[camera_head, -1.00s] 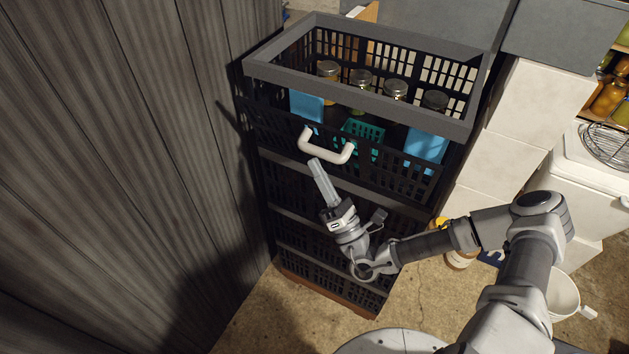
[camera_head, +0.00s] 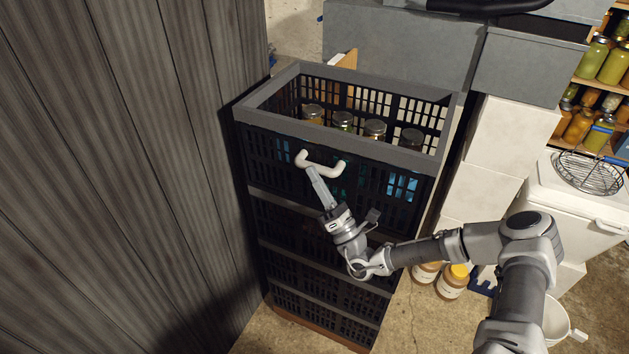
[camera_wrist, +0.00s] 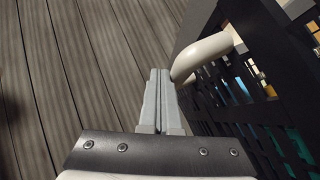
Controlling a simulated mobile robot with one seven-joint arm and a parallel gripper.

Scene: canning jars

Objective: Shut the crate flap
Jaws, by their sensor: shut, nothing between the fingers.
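The crate (camera_head: 300,128) is the black slatted top one of a stack, with a grey rim. Its front flap (camera_head: 270,147) now stands upright, close against the front opening; I cannot tell whether it is fully flush. A white curved handle (camera_head: 322,165) sits on the flap and shows in the wrist view (camera_wrist: 207,50). My gripper (camera_head: 311,172) is shut and empty, its fingertips at the flap's face just below the handle's left part. In the wrist view the fingers (camera_wrist: 160,75) are together beside the handle's end, with the flap (camera_wrist: 250,85) to the right.
Several lidded jars (camera_head: 343,120) stand inside the crate. A grey plank wall (camera_head: 130,150) rises close on the left. White blocks (camera_head: 490,145) and a white chest with a wire basket (camera_head: 590,172) are on the right. Two jars (camera_head: 453,282) stand on the floor.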

